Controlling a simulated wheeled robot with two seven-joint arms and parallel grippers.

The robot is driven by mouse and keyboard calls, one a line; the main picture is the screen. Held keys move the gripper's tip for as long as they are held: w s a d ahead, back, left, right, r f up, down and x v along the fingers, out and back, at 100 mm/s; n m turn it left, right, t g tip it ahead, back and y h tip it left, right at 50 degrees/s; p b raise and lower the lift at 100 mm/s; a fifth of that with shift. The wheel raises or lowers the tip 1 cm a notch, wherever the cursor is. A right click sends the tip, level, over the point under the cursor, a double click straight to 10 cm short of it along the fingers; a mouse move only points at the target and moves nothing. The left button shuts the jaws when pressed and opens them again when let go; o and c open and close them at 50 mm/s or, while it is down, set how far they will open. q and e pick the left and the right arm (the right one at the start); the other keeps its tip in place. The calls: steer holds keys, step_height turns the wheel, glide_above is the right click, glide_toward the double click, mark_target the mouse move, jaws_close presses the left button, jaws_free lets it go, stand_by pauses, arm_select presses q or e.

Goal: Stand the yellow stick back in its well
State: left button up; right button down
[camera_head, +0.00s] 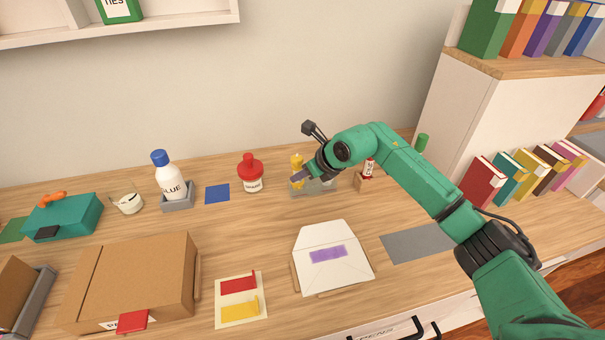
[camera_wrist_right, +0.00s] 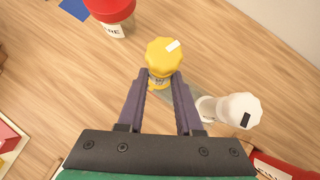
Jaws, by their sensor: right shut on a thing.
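The yellow stick (camera_head: 297,162) stands about upright at the left end of a grey holder (camera_head: 322,187) near the back of the desk. My right gripper (camera_head: 301,175) is shut on it, its purple fingers on either side. In the right wrist view the yellow stick (camera_wrist_right: 163,57) shows its scalloped cap between the fingertips (camera_wrist_right: 161,78), with part of the grey holder (camera_wrist_right: 182,97) below. I cannot tell whether its foot is inside the well, as the fingers and stick hide it. My left gripper is not in view.
A white-capped stick (camera_wrist_right: 238,110) stands close to the right finger. A red-capped bottle (camera_head: 250,175) is left of the holder, and a small red and white item in a wooden stand (camera_head: 366,180) is right. An envelope (camera_head: 330,272) lies in front. Bare desk separates them.

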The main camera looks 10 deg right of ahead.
steer(key=shift+f, duration=0.15)
steer(key=c, duration=0.5)
jaws_free()
steer(key=b+v, duration=0.2)
steer(key=v, duration=1.2)
steer(key=shift+r+b, duration=0.25)
steer(key=shift+b, duration=0.15)
steer(key=shift+s+d, duration=0.1)
